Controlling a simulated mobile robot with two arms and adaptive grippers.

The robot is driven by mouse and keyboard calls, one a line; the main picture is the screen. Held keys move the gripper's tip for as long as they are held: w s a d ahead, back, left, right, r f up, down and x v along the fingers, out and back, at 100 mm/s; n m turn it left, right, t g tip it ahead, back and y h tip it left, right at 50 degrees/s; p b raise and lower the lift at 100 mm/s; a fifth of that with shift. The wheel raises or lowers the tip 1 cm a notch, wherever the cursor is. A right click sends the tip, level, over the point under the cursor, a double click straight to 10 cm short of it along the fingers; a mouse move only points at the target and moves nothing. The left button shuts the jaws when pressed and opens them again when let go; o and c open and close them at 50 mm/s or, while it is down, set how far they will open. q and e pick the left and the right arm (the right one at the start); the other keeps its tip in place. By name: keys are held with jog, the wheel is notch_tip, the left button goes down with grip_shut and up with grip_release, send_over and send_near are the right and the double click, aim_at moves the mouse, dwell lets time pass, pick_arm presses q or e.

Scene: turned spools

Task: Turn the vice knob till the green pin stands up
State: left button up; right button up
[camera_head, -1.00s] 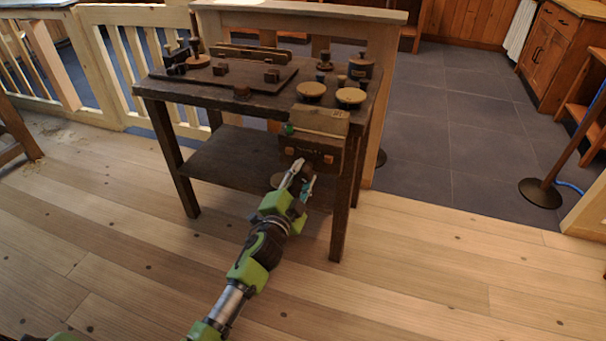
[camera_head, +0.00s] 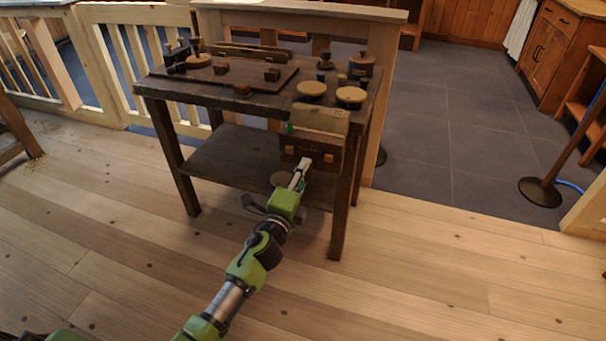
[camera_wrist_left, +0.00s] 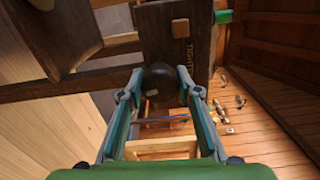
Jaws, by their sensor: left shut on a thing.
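The wooden vice (camera_head: 318,121) is mounted at the front right of the dark workbench. Its dark front jaw, with lettering, shows in the left wrist view (camera_wrist_left: 178,38). The round dark vice knob (camera_wrist_left: 161,82) sits between the teal fingers of my left gripper (camera_wrist_left: 162,92), which is shut on it. In the head view the left gripper (camera_head: 303,167) is at the vice front, hiding most of the knob. The green pin (camera_head: 290,127) is small at the vice's left end. In the left wrist view the green pin (camera_wrist_left: 223,16) sticks out past the jaw's edge; its exact tilt is unclear.
The workbench (camera_head: 262,105) carries several wooden spools and blocks. Two round pale discs (camera_head: 351,95) lie close behind the vice. A lower shelf (camera_head: 235,155) is beneath it. A pale rail fence stands behind; the wooden floor in front is clear.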

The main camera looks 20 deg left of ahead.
pick_arm(q)
jog(key=shift+s+d+f, duration=0.1)
jog(key=shift+s+f, duration=0.05)
jog(key=shift+f, duration=0.25)
jog(key=o, duration=1.1)
jog(key=shift+o, duration=0.2)
jog(key=shift+r, duration=0.3)
jog(key=s, duration=1.2)
jog(key=shift+a, duration=0.3)
